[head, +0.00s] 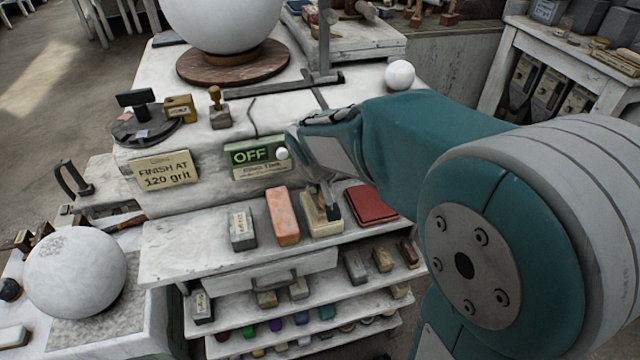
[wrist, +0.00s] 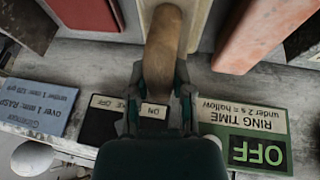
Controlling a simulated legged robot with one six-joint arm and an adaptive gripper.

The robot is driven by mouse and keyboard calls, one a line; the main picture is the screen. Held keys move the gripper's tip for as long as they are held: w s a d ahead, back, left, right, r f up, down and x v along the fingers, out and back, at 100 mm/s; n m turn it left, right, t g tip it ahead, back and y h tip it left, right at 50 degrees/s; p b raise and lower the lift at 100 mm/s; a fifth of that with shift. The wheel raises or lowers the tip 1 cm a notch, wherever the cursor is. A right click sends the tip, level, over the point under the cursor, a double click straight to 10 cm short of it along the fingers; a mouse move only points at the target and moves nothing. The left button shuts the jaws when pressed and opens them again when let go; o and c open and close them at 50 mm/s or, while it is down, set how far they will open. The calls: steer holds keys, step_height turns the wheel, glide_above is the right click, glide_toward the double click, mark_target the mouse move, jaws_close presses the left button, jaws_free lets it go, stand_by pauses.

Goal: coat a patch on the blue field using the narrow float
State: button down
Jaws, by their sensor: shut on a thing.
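My gripper (wrist: 160,92) is shut on the round wooden handle (wrist: 163,50) of a cream float in the wrist view. The float's pale board (wrist: 200,22) lies just beyond the handle. In the head view my gripper (head: 327,192) points down at the float (head: 322,227), which is at the upper shelf between an orange block and a red pad. I cannot tell whether the float touches the shelf. I cannot pick out a blue field in either view.
An orange block (head: 282,216), a grey labelled block (head: 242,229) and a red pad (head: 371,204) flank the float closely. A green OFF sign (head: 258,156) stands behind. Plaster spheres stand at the back (head: 222,20) and lower left (head: 75,273). The shelf's left end is clear.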

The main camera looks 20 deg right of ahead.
steer(key=shift+r, duration=3.25)
steer(key=shift+s, duration=0.1)
